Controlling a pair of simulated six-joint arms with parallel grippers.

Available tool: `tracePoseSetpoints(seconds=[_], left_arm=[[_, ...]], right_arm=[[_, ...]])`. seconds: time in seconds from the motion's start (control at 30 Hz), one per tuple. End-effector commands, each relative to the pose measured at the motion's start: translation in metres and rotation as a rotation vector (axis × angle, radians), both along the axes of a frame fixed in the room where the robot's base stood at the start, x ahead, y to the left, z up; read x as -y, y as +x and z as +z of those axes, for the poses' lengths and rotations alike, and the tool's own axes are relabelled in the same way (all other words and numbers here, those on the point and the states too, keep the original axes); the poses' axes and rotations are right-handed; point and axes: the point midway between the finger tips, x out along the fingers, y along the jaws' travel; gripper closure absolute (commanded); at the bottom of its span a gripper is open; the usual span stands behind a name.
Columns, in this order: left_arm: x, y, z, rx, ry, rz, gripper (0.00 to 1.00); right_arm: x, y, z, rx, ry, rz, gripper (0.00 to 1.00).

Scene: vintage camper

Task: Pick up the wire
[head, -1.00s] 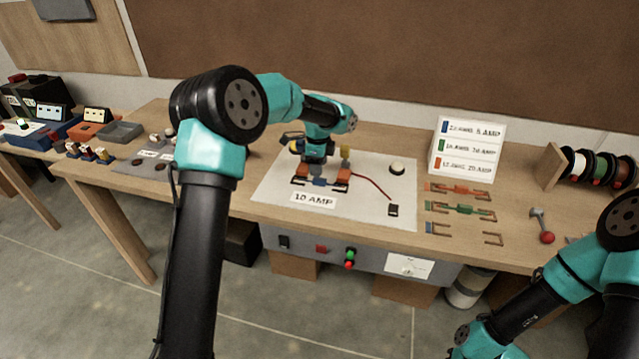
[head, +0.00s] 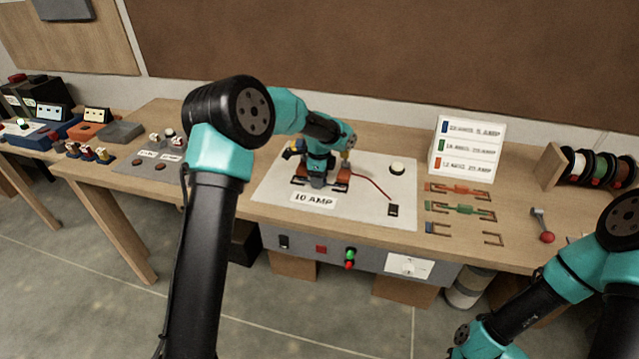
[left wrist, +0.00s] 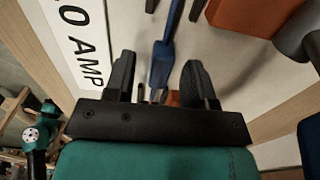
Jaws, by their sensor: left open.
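The blue wire (left wrist: 160,66) shows in the left wrist view, running between the fingers of my left gripper (left wrist: 158,78). The fingers are open, one on each side of it, with gaps visible. In the head view my left gripper (head: 318,180) is low over the white board (head: 375,212), behind the 10 AMP label (head: 314,200), and hides the wire there. An orange block (head: 343,174) shows just right of the gripper. My right arm is at the lower right; its gripper is out of view.
An orange wire piece (head: 460,189) and a green one (head: 460,209) lie right of the board. A thin red lead (head: 373,186) runs to a small black block (head: 393,210).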

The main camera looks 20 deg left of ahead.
Motion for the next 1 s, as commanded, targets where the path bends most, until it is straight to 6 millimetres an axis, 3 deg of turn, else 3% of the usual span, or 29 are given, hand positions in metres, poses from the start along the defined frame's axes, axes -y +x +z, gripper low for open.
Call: tracePoseSetpoints(seconds=[0.17,0.7,1.0], left_arm=[[0.0,0.0001,0.0003,0.0,0.0,0.0,0.5],[0.0001,0.0001,0.0004,0.0,0.0,0.0,1.0],[0.0,0.0002,0.0013,0.001,0.0,0.0,1.0]], right_arm=[[0.0,0.0,0.0,0.0,0.0,0.0,1.0],[0.0,0.0,0.0,0.0,0.0,0.0,1.0],[0.0,0.0,0.0,0.0,0.0,0.0,1.0]])
